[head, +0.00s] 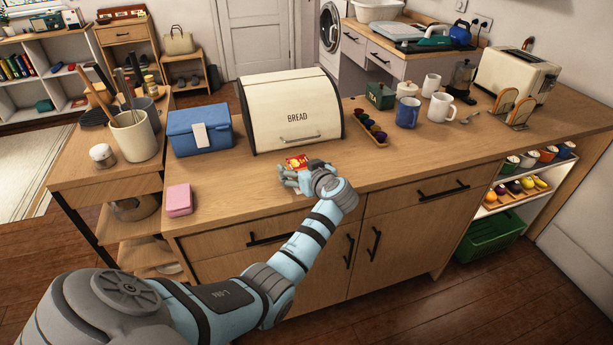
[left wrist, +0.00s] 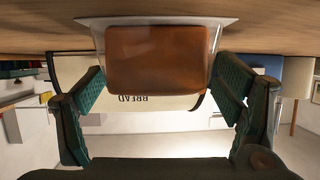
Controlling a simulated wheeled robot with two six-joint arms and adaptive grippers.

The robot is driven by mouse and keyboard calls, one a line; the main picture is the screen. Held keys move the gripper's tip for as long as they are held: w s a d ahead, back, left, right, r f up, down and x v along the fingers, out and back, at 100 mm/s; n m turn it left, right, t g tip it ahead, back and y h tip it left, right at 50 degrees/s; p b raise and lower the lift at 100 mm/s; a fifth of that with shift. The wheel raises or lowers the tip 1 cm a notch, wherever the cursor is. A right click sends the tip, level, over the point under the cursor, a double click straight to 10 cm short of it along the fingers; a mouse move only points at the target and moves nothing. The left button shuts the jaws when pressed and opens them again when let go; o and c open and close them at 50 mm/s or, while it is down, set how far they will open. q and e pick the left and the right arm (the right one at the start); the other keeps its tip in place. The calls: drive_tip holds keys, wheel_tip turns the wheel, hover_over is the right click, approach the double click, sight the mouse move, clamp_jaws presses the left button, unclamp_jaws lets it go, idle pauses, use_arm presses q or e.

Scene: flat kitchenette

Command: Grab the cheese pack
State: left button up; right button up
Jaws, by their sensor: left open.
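The cheese pack is a small red and yellow packet (head: 297,161) on the counter, in front of the bread bin. In the left wrist view a brown-orange block with a clear rim, which looks like the same pack (left wrist: 158,60), lies between the fingers. My left gripper (head: 288,178) is at the near side of the pack and hides part of it. Its two green-padded fingers are open, one on each side of the pack, with no clear grip on it. My right gripper is not in view.
The cream bread bin (head: 292,110) stands close behind the pack. A blue box (head: 199,132) and a pink box (head: 179,200) are to the left. An egg-cup-like tray (head: 371,131), a blue mug (head: 407,112) and white mugs are to the right. The front right counter is clear.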

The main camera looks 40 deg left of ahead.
use_arm(q)
drive_tip(key=shift+w+a+f, duration=0.3)
drive_tip(key=shift+a, duration=0.2)
drive_tip(key=shift+s+d+r, duration=0.1)
drive_tip(key=shift+d+r, duration=0.1)
drive_tip(key=shift+d, duration=0.05)
drive_tip(key=c, duration=1.6)
drive_tip(key=shift+c, duration=0.2)
drive_tip(key=shift+r, duration=0.1)
